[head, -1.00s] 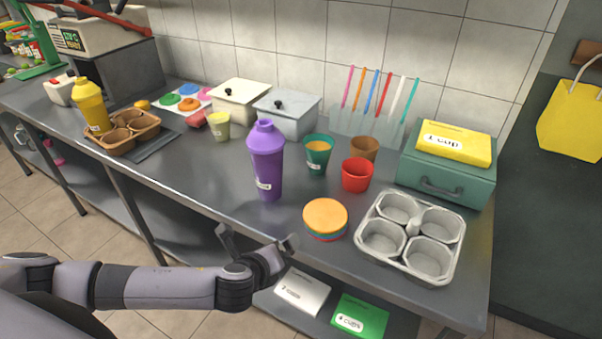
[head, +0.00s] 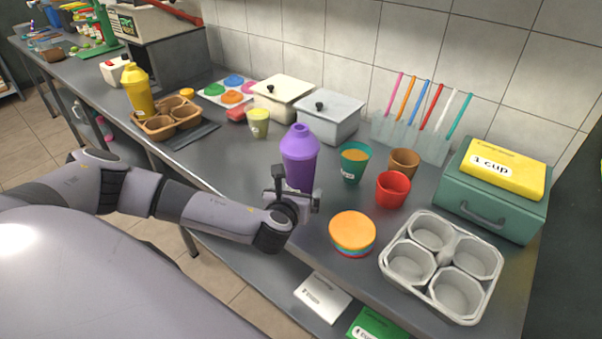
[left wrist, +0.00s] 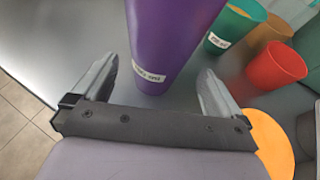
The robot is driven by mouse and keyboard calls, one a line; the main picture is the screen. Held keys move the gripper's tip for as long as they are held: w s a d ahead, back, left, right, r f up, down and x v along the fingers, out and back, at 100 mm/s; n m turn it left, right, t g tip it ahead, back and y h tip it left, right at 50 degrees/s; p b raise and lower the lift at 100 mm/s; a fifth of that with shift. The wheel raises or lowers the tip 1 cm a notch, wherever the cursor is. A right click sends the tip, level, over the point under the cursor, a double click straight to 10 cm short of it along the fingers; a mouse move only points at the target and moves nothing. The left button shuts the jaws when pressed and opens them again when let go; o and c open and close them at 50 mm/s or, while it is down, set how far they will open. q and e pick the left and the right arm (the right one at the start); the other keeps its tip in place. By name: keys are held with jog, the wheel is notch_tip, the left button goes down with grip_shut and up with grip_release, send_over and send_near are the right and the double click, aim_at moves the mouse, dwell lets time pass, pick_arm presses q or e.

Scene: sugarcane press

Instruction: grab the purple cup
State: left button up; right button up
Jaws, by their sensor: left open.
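The purple cup (head: 299,160) is a tall shaker with a lighter purple lid, upright on the steel counter near its front edge. In the left wrist view its lower body (left wrist: 172,40) with a white label stands just ahead of the fingers. My left gripper (head: 296,190) is right in front of the cup and hides its lower part in the head view. In the left wrist view the left gripper (left wrist: 155,85) is open, one finger to each side of the cup's base. I cannot tell whether either finger touches it. My right gripper is not in view.
To the right of the cup stand a teal cup (head: 354,164), a red cup (head: 392,190) and a brown cup (head: 404,162). A stack of round lids (head: 352,233) and a grey cup tray (head: 391,281) lie nearer the front. Lidded containers (head: 333,124) stand behind.

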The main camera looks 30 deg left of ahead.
aim_at(297, 188)
pick_arm(q)
jog(key=x, duration=0.3)
jog(key=shift+w+a+r, duration=0.1)
jog(key=shift+w+a, duration=0.1)
jog(key=shift+x, duration=1.05)
jog(key=shift+s, duration=0.1)
jog(key=c, duration=1.2)
jog(key=shift+c, duration=1.4)
jog(key=shift+r, duration=0.1)
